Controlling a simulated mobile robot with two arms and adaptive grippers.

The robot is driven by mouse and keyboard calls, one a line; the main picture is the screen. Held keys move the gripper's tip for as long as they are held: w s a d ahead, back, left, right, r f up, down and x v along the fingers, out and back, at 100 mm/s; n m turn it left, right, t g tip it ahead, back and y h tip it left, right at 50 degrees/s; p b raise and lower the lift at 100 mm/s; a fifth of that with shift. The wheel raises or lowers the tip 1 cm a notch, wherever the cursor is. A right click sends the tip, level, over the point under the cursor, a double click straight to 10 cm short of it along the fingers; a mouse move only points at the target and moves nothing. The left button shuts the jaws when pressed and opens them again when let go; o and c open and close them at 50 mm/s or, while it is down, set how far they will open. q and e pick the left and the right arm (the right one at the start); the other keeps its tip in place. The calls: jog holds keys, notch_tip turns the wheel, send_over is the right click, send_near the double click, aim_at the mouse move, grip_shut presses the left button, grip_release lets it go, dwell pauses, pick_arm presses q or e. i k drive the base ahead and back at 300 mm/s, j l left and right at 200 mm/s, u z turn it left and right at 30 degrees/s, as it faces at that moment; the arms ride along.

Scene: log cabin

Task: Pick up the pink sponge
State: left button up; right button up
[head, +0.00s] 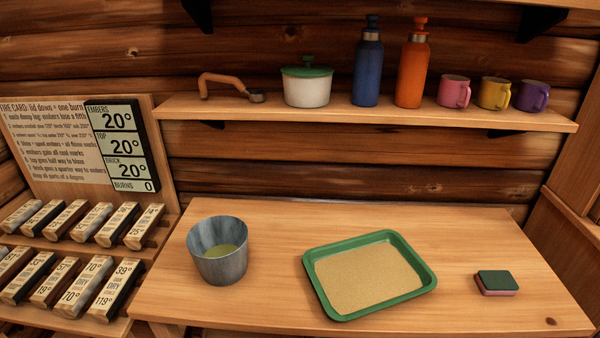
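The pink sponge (497,291) lies on the right part of the wooden table in the head view. Its top layer is dark green and its lower side is pink. Nothing touches it or lies on it. Neither of my grippers shows in the head view.
The table (270,305) also holds a green tray (322,306) with a sandy fill, left of the sponge, and a grey metal bucket (222,268) with yellowish-green contents. A wall shelf (330,112) with bottles, mugs and a pot overhangs the back. Labelled logs (88,285) stand at left.

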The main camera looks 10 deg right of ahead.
aim_at(492, 282)
jog(key=z, duration=1.65)
